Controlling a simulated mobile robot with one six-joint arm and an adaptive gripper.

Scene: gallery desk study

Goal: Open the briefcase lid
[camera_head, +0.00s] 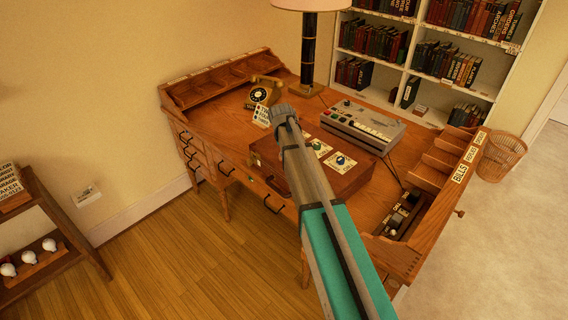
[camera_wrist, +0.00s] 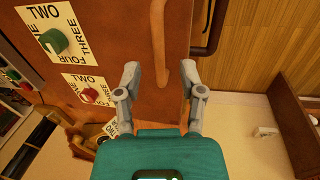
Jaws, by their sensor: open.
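The brown briefcase (camera_head: 345,182) lies flat on the desk, and its lid looks shut. Dials on cards marked with number words are on its top; a green dial (camera_wrist: 54,41) and a red dial (camera_wrist: 89,95) show in the wrist view. A tan bar handle (camera_wrist: 158,40) is at the case's edge in the wrist view. My gripper (camera_wrist: 160,72) is open, with its two grey fingers on either side of the handle's end and no visible grip on it. In the head view my arm crosses part of the case and hides the fingers.
The wooden desk (camera_head: 235,125) also holds a gold telephone (camera_head: 264,92), a lamp (camera_head: 308,50), a grey keyed machine (camera_head: 362,126) and a pen tray (camera_head: 402,214). Dark drawer pulls (camera_head: 273,204) stick out at its front. Open floor (camera_head: 190,260) lies before it.

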